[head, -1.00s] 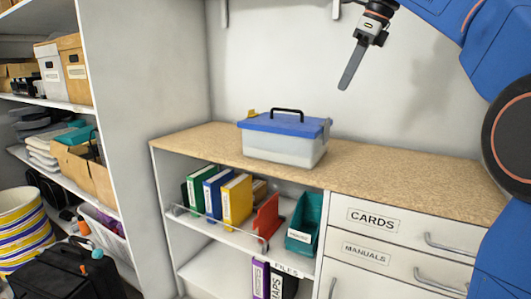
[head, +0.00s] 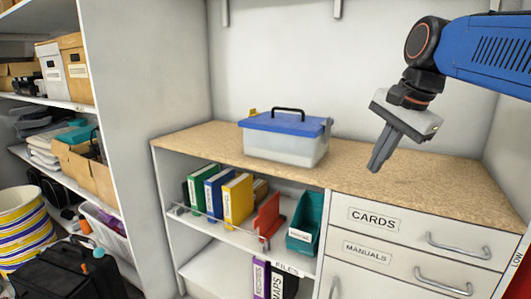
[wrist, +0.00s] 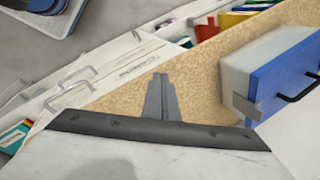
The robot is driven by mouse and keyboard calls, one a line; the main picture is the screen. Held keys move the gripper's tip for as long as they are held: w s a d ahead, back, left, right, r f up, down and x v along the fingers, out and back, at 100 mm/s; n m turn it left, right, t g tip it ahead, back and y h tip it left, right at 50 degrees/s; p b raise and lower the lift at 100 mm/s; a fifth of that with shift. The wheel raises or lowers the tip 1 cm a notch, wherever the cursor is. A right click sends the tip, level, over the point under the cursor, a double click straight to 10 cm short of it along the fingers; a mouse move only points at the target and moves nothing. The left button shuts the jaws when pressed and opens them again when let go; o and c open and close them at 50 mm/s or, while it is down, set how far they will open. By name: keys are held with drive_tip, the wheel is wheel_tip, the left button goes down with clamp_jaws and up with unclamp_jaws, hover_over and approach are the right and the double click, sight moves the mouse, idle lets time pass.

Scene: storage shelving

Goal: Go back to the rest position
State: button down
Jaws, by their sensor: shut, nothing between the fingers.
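My gripper (head: 377,164) is at the right in the head view, above the right part of the tan countertop (head: 440,180), pointing down. Its fingers are together with nothing between them. In the wrist view my gripper (wrist: 160,78) shows its closed fingers at the centre, over the countertop (wrist: 205,75). My blue arm reaches in from the upper right in the head view.
A clear box with a blue lid (head: 285,138) stands on the countertop, left of my gripper; it also shows in the wrist view (wrist: 275,75). Drawers (head: 405,232) sit at the right. A bag (head: 65,272) is at lower left.

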drive_tip(key=s+d+f+n+h, duration=0.1)
drive_tip(key=s+f+n, duration=0.5)
drive_tip(key=f, duration=0.7)
drive_tip(key=s+d+f+n+t, duration=0.1)
drive_tip(key=s+d+f+n, duration=0.2)
drive_tip(key=s+f+n, duration=0.3)
drive_tip(key=s+f, duration=0.5)
drive_tip(key=f, duration=0.1)
drive_tip(key=shift+s+f+h, duration=0.25)
drive_tip(key=shift+f+h, duration=0.15)
drive_tip(key=shift+r, duration=0.1)
